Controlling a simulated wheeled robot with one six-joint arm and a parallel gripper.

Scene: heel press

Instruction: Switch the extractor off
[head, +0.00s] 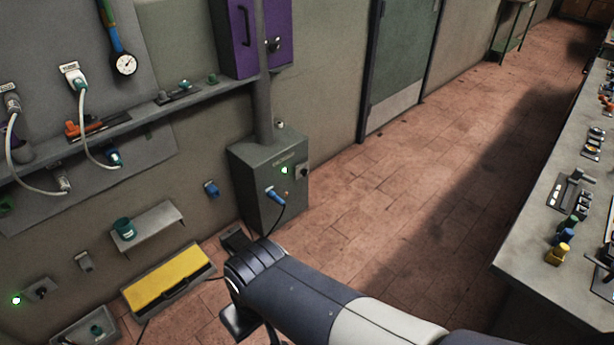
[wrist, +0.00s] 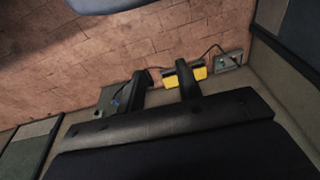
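The extractor is a grey floor cabinet (head: 262,205) with a pipe rising from its top, in the middle of the head view. A small green light (head: 284,170) glows on its front. A dark rotary switch (head: 302,171) sits at its upper right edge. A blue plug (head: 275,195) with a black cable is on its front. In the wrist view the cabinet (wrist: 105,98) shows partly, left of the fingers. My gripper (head: 233,280) is in front of and below the cabinet, apart from it. In the wrist view its two fingers (wrist: 164,84) stand apart with nothing between them.
A yellow-topped tray (head: 170,280) lies on the floor left of my gripper. A small shelf with a green cup (head: 124,229) juts from the wall. A purple cabinet (head: 240,40) hangs above. A long bench (head: 520,260) stands right. The tiled floor between is clear.

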